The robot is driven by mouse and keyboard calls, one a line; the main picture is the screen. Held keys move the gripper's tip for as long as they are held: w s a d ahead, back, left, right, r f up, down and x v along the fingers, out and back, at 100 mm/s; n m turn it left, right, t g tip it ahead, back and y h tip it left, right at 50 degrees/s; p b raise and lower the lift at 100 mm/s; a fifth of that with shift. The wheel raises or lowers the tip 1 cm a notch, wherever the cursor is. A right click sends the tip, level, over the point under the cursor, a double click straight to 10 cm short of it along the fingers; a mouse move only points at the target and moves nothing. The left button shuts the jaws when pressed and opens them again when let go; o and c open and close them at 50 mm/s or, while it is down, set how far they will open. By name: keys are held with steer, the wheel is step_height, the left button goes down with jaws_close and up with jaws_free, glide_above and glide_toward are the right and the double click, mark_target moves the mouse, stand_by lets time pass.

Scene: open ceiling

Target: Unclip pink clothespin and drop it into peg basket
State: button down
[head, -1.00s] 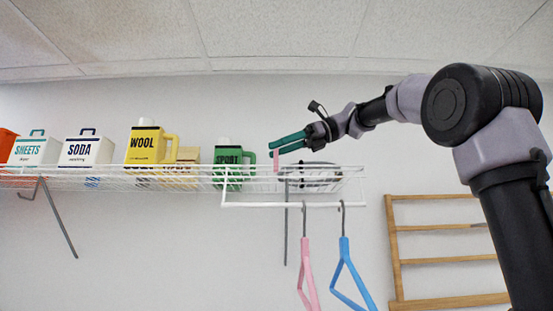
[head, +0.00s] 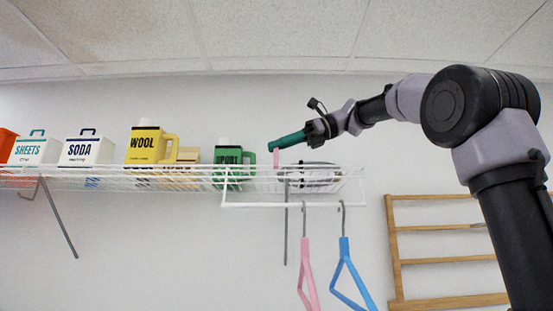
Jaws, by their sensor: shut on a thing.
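The pink clothespin (head: 276,158) is a small upright strip at the right part of the wire shelf, beside the green bottle. My gripper (head: 273,146), with teal fingers, reaches in from the right and is shut on the clothespin. The clothespin's lower end is near the shelf's front wires, and I cannot tell whether it is still clipped to anything. A dark-rimmed basket (head: 318,178) sits on the shelf's right end, below my gripper and partly hidden by the wires; it may be the peg basket.
The white wire shelf (head: 240,203) carries green, yellow and white containers to the left of my gripper. A pink hanger (head: 307,270) and a blue hanger (head: 346,262) hang from its rail. A wooden rack (head: 394,250) is at right.

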steer(key=shift+s+r, duration=0.15)
steer(key=shift+r, duration=1.2)
steer(key=shift+d+r, duration=0.1)
steer(key=d+r, duration=0.1)
steer(key=r, duration=0.1)
steer(key=d+r, duration=0.1)
steer(key=shift+d+r, duration=0.3)
steer(key=shift+r, duration=0.1)
steer(key=shift+s, duration=0.15)
